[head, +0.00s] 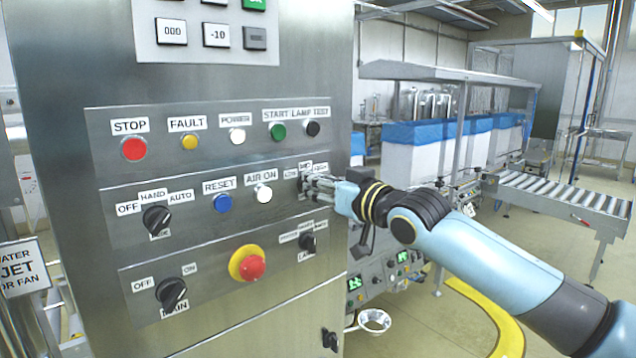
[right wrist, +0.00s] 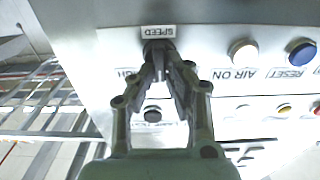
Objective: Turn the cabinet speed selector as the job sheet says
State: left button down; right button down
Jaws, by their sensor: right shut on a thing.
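The speed selector (right wrist: 158,57) is a dark knob on the steel cabinet's middle strip. In the right wrist view it sits under the SPEED label (right wrist: 158,31), between my right fingertips. My right gripper (head: 312,186) comes in from the right and is shut on the knob; it also shows in the right wrist view (right wrist: 160,75). In the head view the fingers hide most of the knob, with small LOW, MID and HIGH labels (head: 305,166) above it. Which position the pointer faces cannot be told. My left gripper is not in view. No readable job sheet shows.
Left of the gripper are the white AIR ON button (head: 262,193) and blue RESET button (head: 223,203). The red emergency button (head: 251,266) and a black selector (head: 308,243) are below. START and LAMP TEST buttons (head: 312,128) are above.

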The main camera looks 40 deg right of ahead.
jog(key=shift+a+f+n+b, duration=0.1)
jog(key=shift+a+n+b, duration=0.1)
jog(key=shift+n+b, duration=1.5)
jog(key=shift+a+f+n+b, duration=0.15)
jog(key=shift+n+b, duration=0.55)
jog(key=shift+n, duration=2)
jog(key=c, duration=1.4)
grip_release()
jog(key=shift+o, duration=0.2)
jog(key=shift+s, duration=0.1)
